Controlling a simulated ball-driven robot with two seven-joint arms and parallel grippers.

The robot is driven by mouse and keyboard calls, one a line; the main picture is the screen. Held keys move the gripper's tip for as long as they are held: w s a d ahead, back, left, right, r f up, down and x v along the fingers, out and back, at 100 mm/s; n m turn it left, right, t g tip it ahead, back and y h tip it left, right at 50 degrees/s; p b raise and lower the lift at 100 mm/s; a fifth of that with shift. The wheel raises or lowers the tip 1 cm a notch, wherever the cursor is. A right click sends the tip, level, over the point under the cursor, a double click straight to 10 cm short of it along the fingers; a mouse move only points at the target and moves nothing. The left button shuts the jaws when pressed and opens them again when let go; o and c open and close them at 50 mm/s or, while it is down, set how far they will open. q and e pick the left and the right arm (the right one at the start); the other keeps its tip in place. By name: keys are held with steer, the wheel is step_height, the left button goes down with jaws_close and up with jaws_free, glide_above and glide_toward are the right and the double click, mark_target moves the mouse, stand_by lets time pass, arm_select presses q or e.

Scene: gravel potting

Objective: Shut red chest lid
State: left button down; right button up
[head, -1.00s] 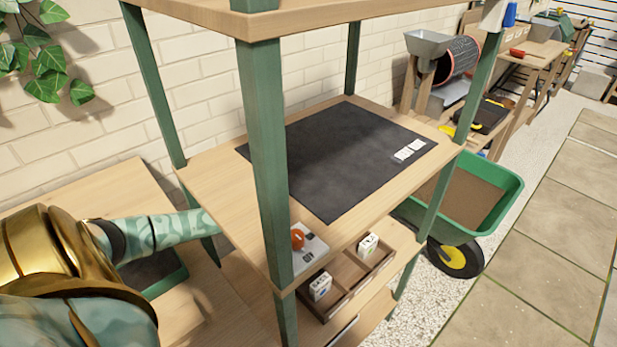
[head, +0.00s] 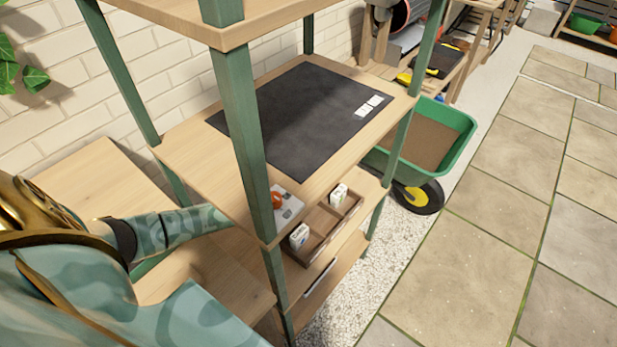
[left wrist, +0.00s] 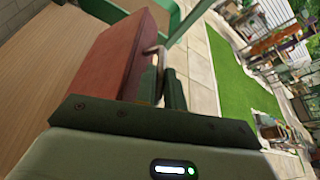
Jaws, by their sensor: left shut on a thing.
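The red chest lid (left wrist: 118,55) shows in the left wrist view as a red panel with a thick edge. A grey handle (left wrist: 159,52) stands at its right edge. My left gripper (left wrist: 165,82) is shut there, on the lid at its handle; the exact contact between the fingers is hard to make out. In the head view my left arm reaches behind the shelf, and its gripper and the red chest are hidden. How far the lid stands open cannot be told. My right gripper is in neither view.
A wooden shelf unit with green posts (head: 245,140) stands close in front, with a dark mat (head: 290,125) on one board. Below are a wooden tray (head: 322,236) with white boxes and an orange-red knob (head: 277,199). A green wheelbarrow (head: 455,125) stands beyond. Paving (head: 500,230) at right is clear.

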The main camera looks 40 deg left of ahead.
arm_select(q)
steer(key=shift+d+r, duration=0.1)
steer(key=c, duration=1.5)
jaws_free()
steer(key=p+v, duration=0.1)
steer(key=v, duration=0.4)
steer(key=shift+s+r, duration=0.15)
steer(key=shift+s, duration=0.1)
steer(key=shift+s+a+b, duration=0.25)
steer(key=shift+s+a, duration=0.2)
steer(key=shift+s, duration=1.4)
steer(key=shift+s+a+b, duration=0.2)
steer(key=shift+s+a, duration=0.25)
steer(key=shift+s, duration=1.45)
steer(key=shift+s+a+b, duration=0.25)
steer(key=shift+s+a, duration=0.2)
steer(key=shift+s, duration=1.4)
